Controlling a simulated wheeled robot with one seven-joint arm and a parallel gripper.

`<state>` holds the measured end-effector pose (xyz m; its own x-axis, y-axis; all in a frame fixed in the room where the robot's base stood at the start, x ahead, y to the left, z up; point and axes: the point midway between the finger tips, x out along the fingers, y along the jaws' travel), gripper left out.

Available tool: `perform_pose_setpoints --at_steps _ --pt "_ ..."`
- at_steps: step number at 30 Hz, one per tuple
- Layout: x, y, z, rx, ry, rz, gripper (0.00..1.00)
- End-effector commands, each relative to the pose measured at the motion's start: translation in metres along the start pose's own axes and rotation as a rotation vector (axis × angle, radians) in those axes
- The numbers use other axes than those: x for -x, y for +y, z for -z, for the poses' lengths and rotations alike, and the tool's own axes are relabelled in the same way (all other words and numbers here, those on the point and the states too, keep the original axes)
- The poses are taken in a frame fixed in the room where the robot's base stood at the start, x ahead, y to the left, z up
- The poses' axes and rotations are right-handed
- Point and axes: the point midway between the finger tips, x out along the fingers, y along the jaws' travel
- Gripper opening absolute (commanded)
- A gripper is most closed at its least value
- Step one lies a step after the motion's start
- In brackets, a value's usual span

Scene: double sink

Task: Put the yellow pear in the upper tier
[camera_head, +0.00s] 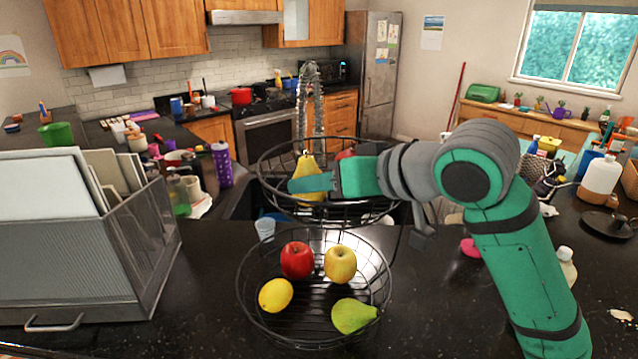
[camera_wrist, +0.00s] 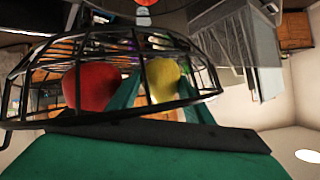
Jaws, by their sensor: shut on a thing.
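The yellow pear (camera_head: 306,165) is upright inside the upper tier (camera_head: 275,205) of a black wire basket stand. My gripper (camera_head: 311,183) reaches in from the right, low over the upper tier, and is shut on the pear. In the wrist view the yellow pear (camera_wrist: 163,78) shows between my teal gripper's fingers (camera_wrist: 160,95), with basket wires across the view. Whether the pear's bottom touches the basket floor cannot be told, as a finger covers part of it.
A red fruit (camera_head: 345,154) lies in the upper tier, partly hidden by my gripper. The lower tier (camera_head: 243,290) holds a red apple (camera_head: 297,260), a yellow apple (camera_head: 340,263), a lemon (camera_head: 275,295) and a green pear (camera_head: 353,315). A grey file holder (camera_head: 150,250) stands left.

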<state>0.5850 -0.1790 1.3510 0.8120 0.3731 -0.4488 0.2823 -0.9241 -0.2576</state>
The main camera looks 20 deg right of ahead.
Motion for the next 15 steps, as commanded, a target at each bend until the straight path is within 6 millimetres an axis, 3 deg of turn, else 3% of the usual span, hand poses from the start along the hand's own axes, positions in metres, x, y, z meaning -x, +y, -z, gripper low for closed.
perform_pose_setpoints --at_steps 15 --pt "-0.007 0.004 -0.014 -0.009 -0.010 0.002 0.21"
